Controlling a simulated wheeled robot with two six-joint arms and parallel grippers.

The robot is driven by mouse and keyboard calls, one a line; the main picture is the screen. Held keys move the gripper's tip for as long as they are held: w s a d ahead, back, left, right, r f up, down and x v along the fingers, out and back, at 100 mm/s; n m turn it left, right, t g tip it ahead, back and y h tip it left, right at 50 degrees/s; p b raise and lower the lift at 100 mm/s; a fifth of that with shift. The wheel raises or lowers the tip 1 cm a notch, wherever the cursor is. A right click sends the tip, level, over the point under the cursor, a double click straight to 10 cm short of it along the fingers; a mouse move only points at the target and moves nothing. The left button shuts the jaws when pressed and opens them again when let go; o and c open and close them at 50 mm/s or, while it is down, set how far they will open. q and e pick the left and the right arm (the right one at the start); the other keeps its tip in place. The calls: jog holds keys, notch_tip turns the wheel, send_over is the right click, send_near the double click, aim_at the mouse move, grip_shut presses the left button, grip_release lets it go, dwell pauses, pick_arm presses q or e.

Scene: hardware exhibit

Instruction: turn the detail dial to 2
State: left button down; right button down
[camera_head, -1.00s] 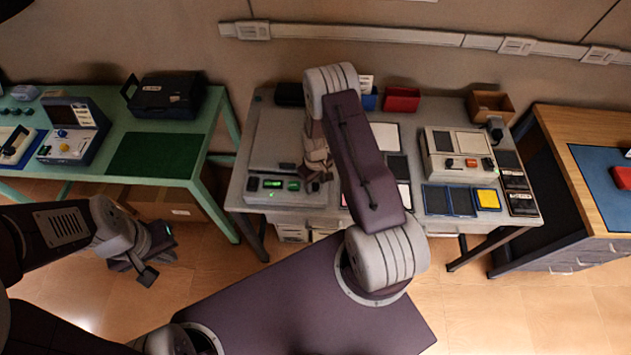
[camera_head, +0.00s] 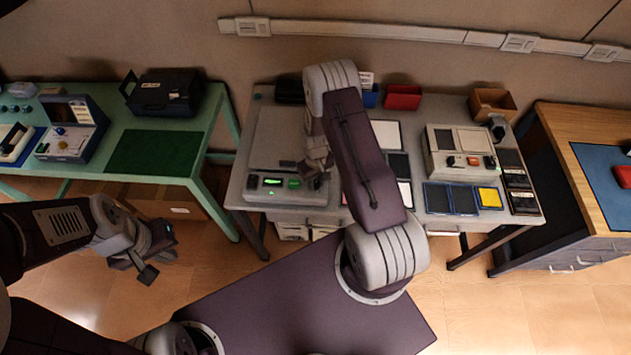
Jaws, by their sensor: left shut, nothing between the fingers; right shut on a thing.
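My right gripper (camera_head: 309,174) is down at the right end of this panel, shut on what appears to be the detail dial. The dial and its markings are hidden by the gripper, so its setting cannot be read. My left gripper (camera_head: 148,273) is shut and empty, low over the floor between the green and grey tables.
A second device (camera_head: 458,152) with an orange button, dark pads, a yellow pad (camera_head: 489,197) and a red box (camera_head: 403,97) are on the grey table (camera_head: 238,186). A green table (camera_head: 190,168) stands left, a wooden desk (camera_head: 583,125) right. My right arm covers the table's middle.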

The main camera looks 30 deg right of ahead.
jog(key=m+b, duration=0.2)
jog(key=m, duration=0.4)
jog(key=m+b, duration=0.1)
jog(key=m, duration=0.5)
jog(key=shift+r+b, duration=0.1)
jog(key=shift+b, duration=0.25)
dwell(0.4)
jog(key=c, duration=1.4)
grip_release()
jog(key=shift+o, duration=1.3)
jog(key=shift+s, duration=0.1)
